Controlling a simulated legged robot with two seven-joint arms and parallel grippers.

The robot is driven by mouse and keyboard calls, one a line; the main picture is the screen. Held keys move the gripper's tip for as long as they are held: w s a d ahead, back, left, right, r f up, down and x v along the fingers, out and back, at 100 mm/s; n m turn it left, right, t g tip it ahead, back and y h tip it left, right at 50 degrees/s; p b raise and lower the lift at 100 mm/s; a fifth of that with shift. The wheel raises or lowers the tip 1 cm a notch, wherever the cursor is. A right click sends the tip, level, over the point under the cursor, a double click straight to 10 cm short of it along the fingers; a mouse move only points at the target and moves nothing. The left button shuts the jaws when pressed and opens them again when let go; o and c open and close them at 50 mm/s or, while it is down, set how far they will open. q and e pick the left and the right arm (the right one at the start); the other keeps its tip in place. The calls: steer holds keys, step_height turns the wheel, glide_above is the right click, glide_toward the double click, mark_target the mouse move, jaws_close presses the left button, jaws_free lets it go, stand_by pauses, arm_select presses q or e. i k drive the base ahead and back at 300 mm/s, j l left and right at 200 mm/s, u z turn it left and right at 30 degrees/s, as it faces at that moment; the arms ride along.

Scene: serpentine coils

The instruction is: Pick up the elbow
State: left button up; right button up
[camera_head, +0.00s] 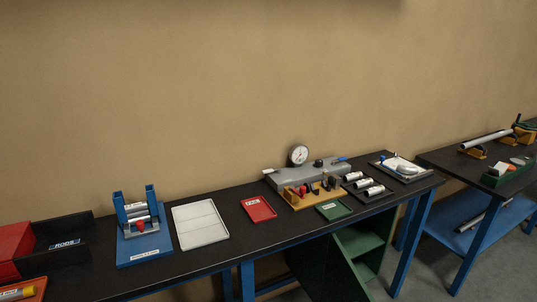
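No pipe elbow can be made out for certain from this distance. Small fittings with red and dark parts (318,188) stand on a wooden stand (301,203) at the middle of the long black workbench (283,232). Several short silver cylinders lie on a dark tray (379,194) to its right. A white and blue item (398,165) lies in a grey tray at the bench's right end. Neither of my grippers shows in the head view.
A blue fixture (143,247), a white tray (199,225), a red tray (258,210) and a green tray (334,210) sit along the bench. A gauge (298,154) stands behind. A second bench (452,170) is at right, with grey floor (506,262) below.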

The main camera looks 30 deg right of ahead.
mark_target(401, 169)
steer(key=l+u, duration=0.15)
steer(key=l, duration=0.3)
steer(key=l+u, duration=0.15)
steer(key=l, duration=0.35)
steer(key=l+u, duration=0.15)
steer(key=l, duration=0.3)
steer(key=k+l+u, duration=0.15)
steer(key=l, duration=0.3)
steer(key=l+u, duration=0.2)
steer(key=l, duration=0.25)
steer(key=k+l+u, duration=0.15)
steer(key=l, duration=0.25)
